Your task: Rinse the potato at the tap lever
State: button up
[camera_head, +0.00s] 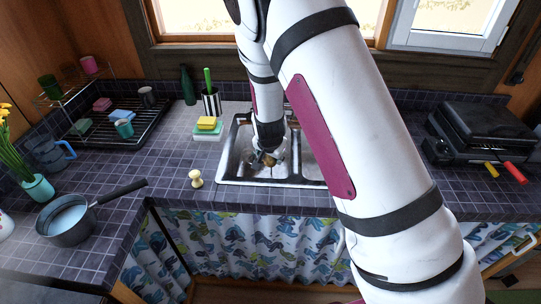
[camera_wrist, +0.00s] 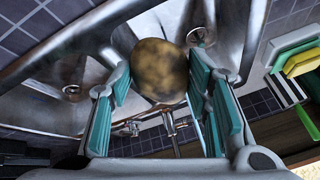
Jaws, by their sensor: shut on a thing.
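The potato (camera_wrist: 160,70), brown and mottled, is held between the teal-padded fingers of my gripper (camera_wrist: 160,100) in the wrist view. In the head view my gripper (camera_head: 265,160) is over the left basin of the steel sink (camera_head: 229,165), with only a small brownish bit of the potato showing. A metal tap (camera_wrist: 170,125) shows beyond the fingers in the wrist view. Its lever is too small to make out clearly, and my arm hides the tap in the head view. I cannot see any water running.
Sponges (camera_head: 207,124) and a striped utensil cup (camera_head: 211,101) stand left of the sink. A pale yellow knob-shaped object (camera_head: 196,179) is at its front left. A saucepan (camera_head: 67,222), a dish rack (camera_head: 118,132) and a black grill (camera_head: 487,130) also occupy the tiled counter.

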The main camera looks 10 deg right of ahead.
jog(key=w+d+f+b, duration=0.1)
jog(key=w+b, duration=0.3)
jog(key=w, duration=0.2)
jog(key=w+d+f+b, duration=0.1)
jog(key=w+d+b, duration=0.1)
jog(key=w+b, duration=0.2)
jog(key=shift+w+d+f, duration=0.25)
jog(key=shift+w+f, duration=0.1)
jog(key=shift+w, duration=1.25)
jog(key=shift+d, duration=0.2)
jog(key=shift+s+d, duration=0.2)
jog(key=shift+d, duration=0.15)
jog(key=shift+w+a, duration=0.1)
jog(key=shift+a, duration=0.1)
jog(key=shift+w+a, duration=0.1)
jog(key=shift+a, duration=0.25)
jog(key=shift+d, duration=0.1)
jog(key=shift+s+d, duration=0.2)
jog(key=shift+d, duration=0.3)
